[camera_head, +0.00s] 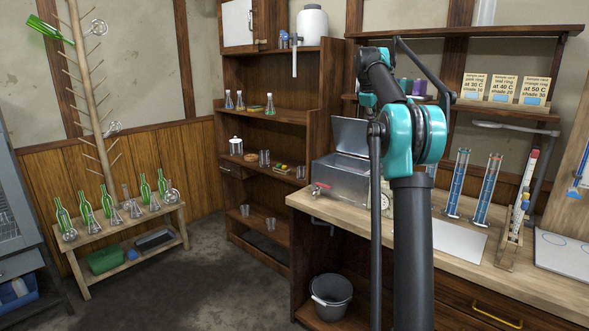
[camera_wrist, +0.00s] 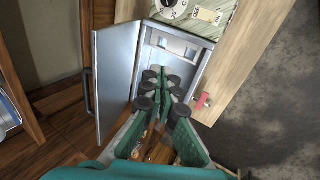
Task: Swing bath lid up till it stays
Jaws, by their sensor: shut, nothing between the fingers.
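The bath (camera_head: 341,178) is a grey metal box on the wooden bench. Its lid (camera_head: 351,136) stands raised at the back, roughly upright. In the wrist view the lid (camera_wrist: 114,75) is swung open to the left of the open bath (camera_wrist: 205,80), with a dark handle (camera_wrist: 88,92) on its outer face. My gripper (camera_wrist: 163,80) is shut and empty, its green fingers and black joints over the bath opening, to the right of the lid. No contact with the lid is visible. In the head view my gripper is hidden behind my arm.
A red-handled tap (camera_wrist: 202,101) sticks out of the bath's side. A dial box (camera_wrist: 188,14) adjoins the bath. Blue-filled cylinders (camera_head: 457,183) and a sample rack (camera_head: 518,215) stand to the right on the bench. A shelf (camera_head: 470,32) hangs above.

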